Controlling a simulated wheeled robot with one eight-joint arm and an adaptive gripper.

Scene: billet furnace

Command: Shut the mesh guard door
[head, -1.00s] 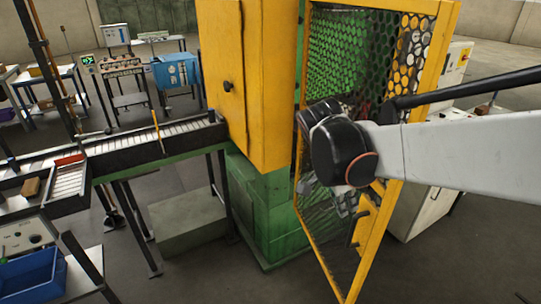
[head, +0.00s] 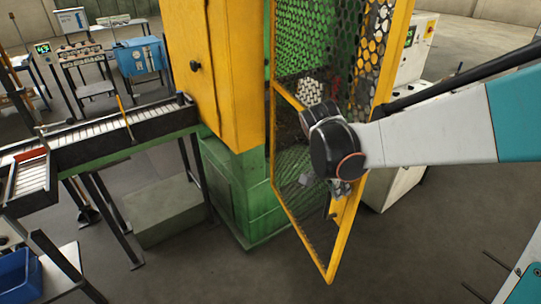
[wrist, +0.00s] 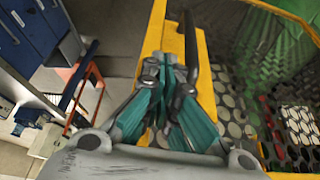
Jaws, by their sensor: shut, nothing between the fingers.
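The mesh guard door (head: 278,150) has a yellow frame with perforated mesh. It stands open, swung out from the yellow and green machine (head: 238,75). My gripper (head: 341,188) is at the lower part of the door's outer edge, partly hidden behind my wrist. In the wrist view my gripper (wrist: 178,62) is shut and empty over the door's yellow frame bar (wrist: 157,38). A dark upright piece, likely the handle (wrist: 190,35), is close by the fingertips. Whether the fingers touch the door I cannot tell.
A roller conveyor (head: 110,132) runs left from the machine. A blue bin (head: 18,275) is at the lower left. A light cabinet (head: 412,60) stands behind the door on the right. The floor (head: 230,280) before the machine is clear.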

